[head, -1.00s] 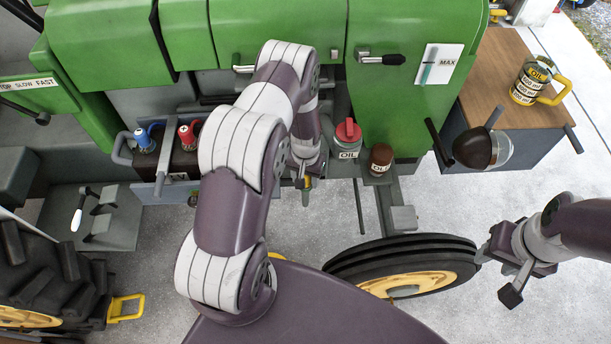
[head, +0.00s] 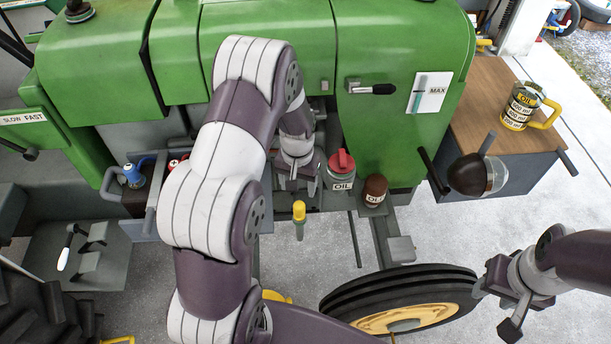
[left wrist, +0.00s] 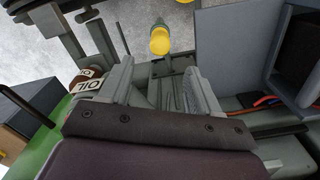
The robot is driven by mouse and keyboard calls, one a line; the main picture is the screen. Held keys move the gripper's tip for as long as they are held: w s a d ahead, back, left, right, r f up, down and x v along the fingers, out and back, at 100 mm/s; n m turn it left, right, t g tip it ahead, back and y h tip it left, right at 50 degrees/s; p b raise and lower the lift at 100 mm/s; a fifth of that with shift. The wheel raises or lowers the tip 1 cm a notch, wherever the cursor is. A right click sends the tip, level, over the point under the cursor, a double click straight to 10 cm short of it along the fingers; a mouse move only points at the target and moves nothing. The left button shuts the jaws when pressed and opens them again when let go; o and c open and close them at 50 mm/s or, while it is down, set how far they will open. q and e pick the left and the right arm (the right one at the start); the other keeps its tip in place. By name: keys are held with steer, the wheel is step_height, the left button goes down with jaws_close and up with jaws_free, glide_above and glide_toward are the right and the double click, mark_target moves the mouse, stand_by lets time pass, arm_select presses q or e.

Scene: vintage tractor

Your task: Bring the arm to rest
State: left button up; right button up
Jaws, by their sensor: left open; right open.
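My left arm (head: 215,210) rises through the middle of the head view and bends down at the green tractor. My left gripper (head: 297,180) is open, above the ledge just left of the red-lidded oil jar (head: 341,170). Its two fingers also show apart in the left wrist view (left wrist: 162,92), with nothing held between them. A yellow-capped item (head: 299,211) is just below it in the head view; its yellow cap shows beyond the fingers in the left wrist view (left wrist: 160,40). My right gripper (head: 507,291) is open and empty at the right, beside the tyre (head: 400,290).
A brown-capped bottle (head: 375,190) stands right of the oil jar. A tray (head: 145,205) with a blue-topped can (head: 133,176) is left of my arm, which partly hides it. An oil mug (head: 520,108) stands on the wooden-topped cabinet (head: 490,90).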

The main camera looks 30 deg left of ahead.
arm_select(q)
steer(key=shift+r, duration=0.15)
steer(key=shift+s, duration=0.15)
steer(key=s+d+r+m, duration=0.1)
steer(key=s+d+r, duration=0.3)
steer(key=s+r, duration=0.1)
steer(key=s+d+r+m+t, duration=0.1)
steer(key=s+d+r, duration=0.3)
steer(key=s+r, duration=0.2)
steer(key=shift+s+r, duration=0.3)
steer(key=shift+s, duration=0.85)
steer(key=shift+w, duration=0.1)
